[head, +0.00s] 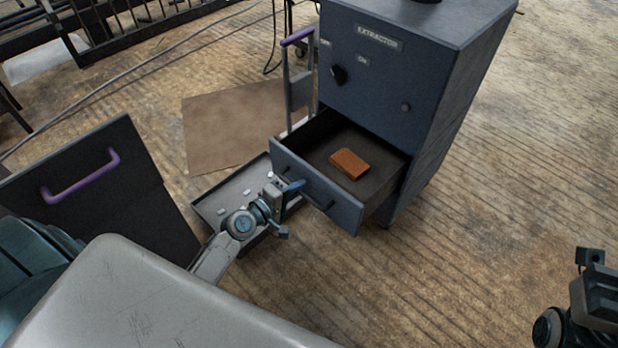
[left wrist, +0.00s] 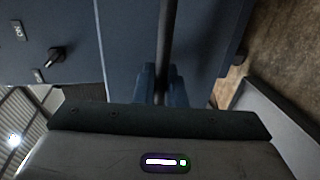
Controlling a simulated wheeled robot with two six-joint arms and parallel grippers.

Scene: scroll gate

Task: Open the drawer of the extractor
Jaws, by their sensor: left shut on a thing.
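The extractor (head: 372,70) is a dark blue cabinet with a label and a black knob. Its drawer (head: 345,212) stands pulled out toward me, and a reddish-brown block (head: 350,163) lies inside it. My left gripper (head: 294,187) is at the drawer's front, shut on the dark handle bar (left wrist: 167,40). In the left wrist view the bar runs between the blue fingers of the left gripper (left wrist: 162,86). My right gripper (head: 592,257) is at the lower right edge, empty-looking and away from the extractor; its jaw state is unclear.
A low grey tray (head: 206,207) with small white pieces lies beside the drawer. A hand cart with a purple grip (head: 298,36) stands left of the extractor. A dark panel with a purple handle (head: 80,178) is at the left. The wooden floor to the right is clear.

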